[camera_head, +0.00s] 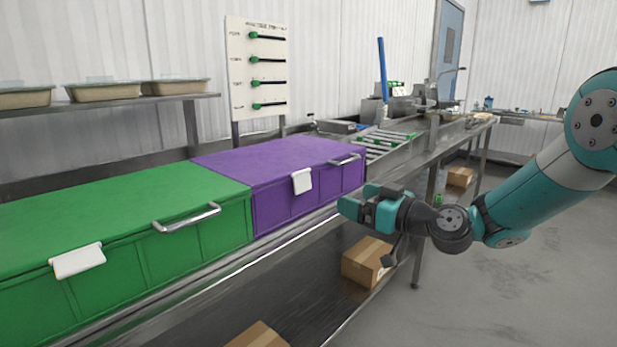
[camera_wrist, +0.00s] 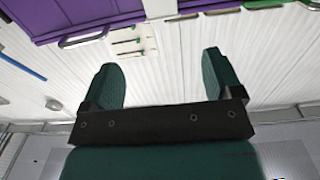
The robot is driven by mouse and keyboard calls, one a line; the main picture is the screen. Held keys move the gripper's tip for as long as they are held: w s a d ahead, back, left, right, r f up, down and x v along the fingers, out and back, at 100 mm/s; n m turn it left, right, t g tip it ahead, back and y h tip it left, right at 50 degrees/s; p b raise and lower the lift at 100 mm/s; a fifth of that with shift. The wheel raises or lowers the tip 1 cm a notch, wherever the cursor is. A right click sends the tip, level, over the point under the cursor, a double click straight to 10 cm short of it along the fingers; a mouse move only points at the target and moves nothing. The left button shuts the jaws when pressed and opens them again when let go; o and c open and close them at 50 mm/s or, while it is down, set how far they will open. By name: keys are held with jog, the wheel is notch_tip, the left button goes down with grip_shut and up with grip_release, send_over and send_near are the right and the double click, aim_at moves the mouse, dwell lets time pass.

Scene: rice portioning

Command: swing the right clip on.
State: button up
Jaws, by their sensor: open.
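A white clip (camera_head: 301,181) sits at the front lid edge of the purple box (camera_head: 280,160), left of that box's metal handle (camera_head: 344,160). Another white clip (camera_head: 77,261) is at the front lid edge of the green box (camera_head: 110,205). Whether either clip is fastened I cannot tell. My gripper (camera_head: 356,199) is open and empty, in front of the purple box's right end and apart from both clips. In the wrist view, the purple box (camera_wrist: 55,15) and a white clip (camera_wrist: 160,8) show at the top edge, beyond my open fingers (camera_wrist: 158,62).
A steel bench carries both boxes. A shelf (camera_head: 155,100) with several trays stands behind. A board with green-ended rods (camera_head: 257,70) stands behind the purple box. Cardboard boxes (camera_head: 367,262) lie on the lower shelf. The floor (camera_head: 500,290) at right is clear.

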aim_at(303, 181)
jog(key=p+x, duration=0.3)
jog(key=x, duration=1.1)
jog(key=shift+a, duration=0.2)
jog(key=c, duration=0.9)
jog(key=shift+f, duration=0.15)
